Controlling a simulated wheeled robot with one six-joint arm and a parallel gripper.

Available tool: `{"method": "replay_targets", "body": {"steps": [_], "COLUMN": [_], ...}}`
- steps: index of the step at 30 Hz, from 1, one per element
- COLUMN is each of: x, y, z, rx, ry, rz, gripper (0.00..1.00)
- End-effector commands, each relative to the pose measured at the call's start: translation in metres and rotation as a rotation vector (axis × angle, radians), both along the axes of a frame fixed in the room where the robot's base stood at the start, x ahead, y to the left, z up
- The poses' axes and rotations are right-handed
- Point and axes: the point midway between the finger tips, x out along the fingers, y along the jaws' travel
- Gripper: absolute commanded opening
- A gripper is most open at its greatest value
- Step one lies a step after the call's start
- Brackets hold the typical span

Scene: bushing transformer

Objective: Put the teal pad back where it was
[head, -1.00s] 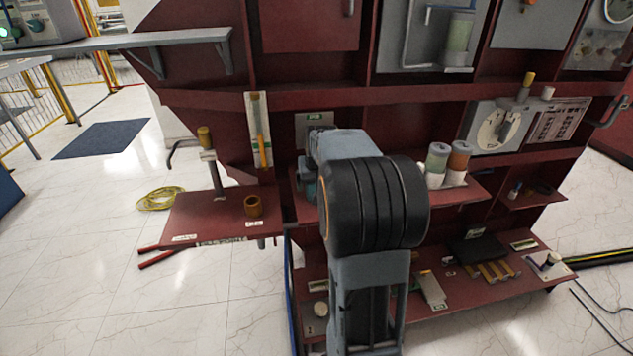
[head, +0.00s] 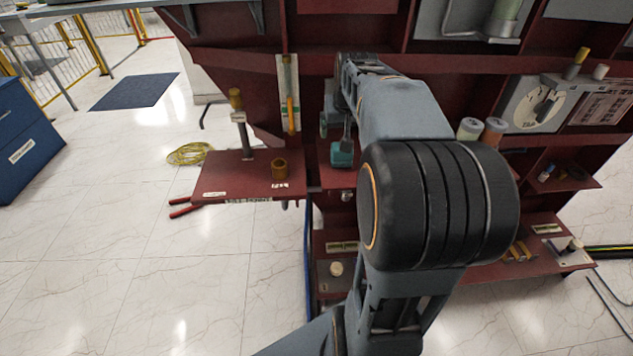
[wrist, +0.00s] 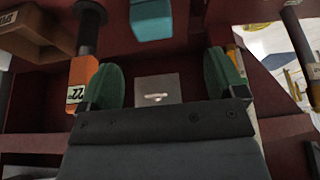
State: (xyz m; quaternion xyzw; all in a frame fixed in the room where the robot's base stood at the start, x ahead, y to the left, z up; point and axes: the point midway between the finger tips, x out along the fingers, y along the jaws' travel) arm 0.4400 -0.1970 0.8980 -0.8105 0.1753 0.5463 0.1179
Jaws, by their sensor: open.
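The teal pad (head: 342,153) is a small teal block at the middle red shelf, just left of my arm in the head view. A grey stem shows directly above it there. The teal pad also shows at the top edge of the wrist view (wrist: 152,20), partly cut off by the frame. My gripper (wrist: 163,66) is open, with its two green fingers apart and nothing between them. The teal pad is beyond the fingertips, apart from them. A grey plate (wrist: 156,88) with a white mark shows behind the gap. My arm hides most of the gripper in the head view.
A white panel with a yellow tool (head: 290,100) is close by. An orange piece (wrist: 82,80) is beside one finger. The floor at left is mostly clear.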

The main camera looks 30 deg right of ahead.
Motion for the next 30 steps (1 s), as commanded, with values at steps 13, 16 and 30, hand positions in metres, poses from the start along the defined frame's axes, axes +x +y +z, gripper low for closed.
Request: {"method": "replay_targets", "body": {"steps": [13,16,30], "x": [-0.111,-0.127,-0.134], "y": [0.18,0.191,0.194], "z": [-0.083,-0.094,-0.097], "rx": [0.018,0.018,0.015], "ry": [0.112,0.124,0.133], "rz": [0.374,0.412,0.43], "gripper": [0.89,0.89,0.89]}}
